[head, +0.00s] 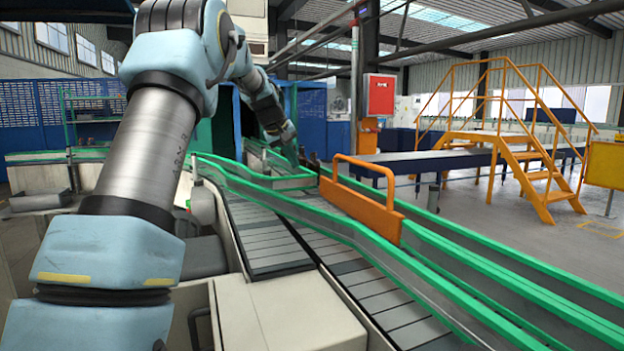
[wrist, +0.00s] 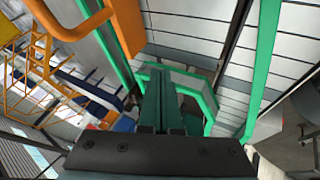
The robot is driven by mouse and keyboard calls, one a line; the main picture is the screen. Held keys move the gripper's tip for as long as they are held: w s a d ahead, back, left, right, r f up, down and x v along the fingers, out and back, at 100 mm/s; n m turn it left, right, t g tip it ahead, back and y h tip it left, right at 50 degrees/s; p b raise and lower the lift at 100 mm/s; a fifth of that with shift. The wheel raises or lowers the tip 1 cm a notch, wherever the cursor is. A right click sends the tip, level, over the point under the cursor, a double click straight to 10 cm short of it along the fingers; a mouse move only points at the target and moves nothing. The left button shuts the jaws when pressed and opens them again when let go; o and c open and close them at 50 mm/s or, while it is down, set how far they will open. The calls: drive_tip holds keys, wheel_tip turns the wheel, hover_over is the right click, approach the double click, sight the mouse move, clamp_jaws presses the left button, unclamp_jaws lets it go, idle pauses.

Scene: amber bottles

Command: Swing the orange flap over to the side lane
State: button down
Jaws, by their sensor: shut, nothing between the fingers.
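The orange flap (head: 362,205) is an upright plate with a raised bar handle. It stands along the right-hand green rail of the conveyor. Its plate (wrist: 129,28) and bar handle (wrist: 68,26) also show at the top left of the wrist view. My gripper (head: 298,160) is beyond the flap's far end in the head view, low over the conveyor rails. Its dark green fingers (wrist: 161,98) are together and empty in the wrist view, apart from the flap.
Dark amber bottles (head: 315,160) stand near the flap's far end, partly hidden. Green rails (head: 480,240) border the lanes. An orange stair platform (head: 510,125) and a red box on a post (head: 379,94) stand farther back. The visible near slats are bare.

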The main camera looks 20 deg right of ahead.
drive_tip(key=p+x, duration=0.3)
drive_tip(key=x, duration=0.6)
drive_tip(key=shift+w+d+f, duration=0.2)
drive_tip(key=shift+f, duration=0.15)
drive_tip(key=d+p, duration=0.1)
drive_tip(key=d, duration=0.1)
drive_tip(key=shift+w+d+r+p, duration=0.1)
drive_tip(key=shift+d+p, duration=0.2)
drive_tip(key=shift+p, duration=0.1)
drive_tip(key=shift+w+d, duration=0.15)
drive_tip(key=shift+d, duration=0.5)
